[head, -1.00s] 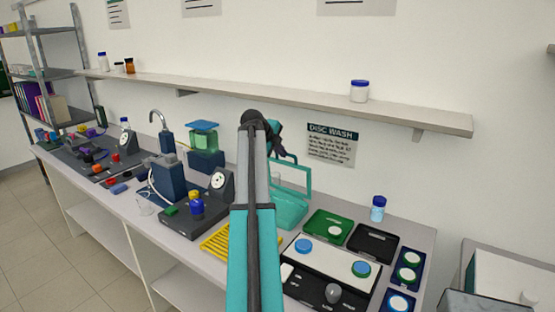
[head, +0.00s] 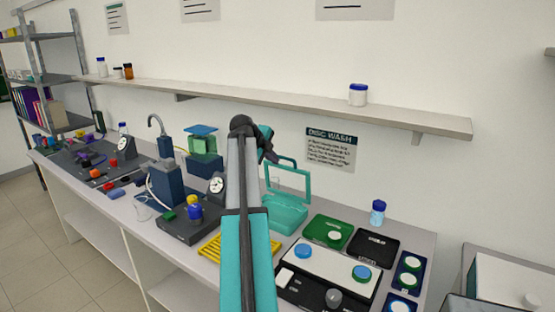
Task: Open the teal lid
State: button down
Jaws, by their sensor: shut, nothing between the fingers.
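The teal lid (head: 309,187) is a teal frame around a clear pane. It stands raised, roughly upright, at the back of its teal box (head: 284,218), whose inside shows open in front. My gripper (head: 271,157) is small and dark beyond the bend of my arm, just above and left of the lid's top edge. It is shut, with nothing seen in it. I cannot tell whether it touches the lid. My arm hides the area left of the box.
A yellow rack (head: 211,246) lies left of the box, partly behind my arm. A green tray (head: 318,231) and a black tray (head: 373,243) lie to the right. A shelf (head: 300,107) runs above.

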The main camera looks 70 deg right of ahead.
jog(key=b+v, duration=0.2)
jog(key=v, duration=0.8)
jog(key=shift+d+r+b, duration=0.35)
jog(key=shift+d, duration=0.05)
jog(key=shift+s, duration=0.2)
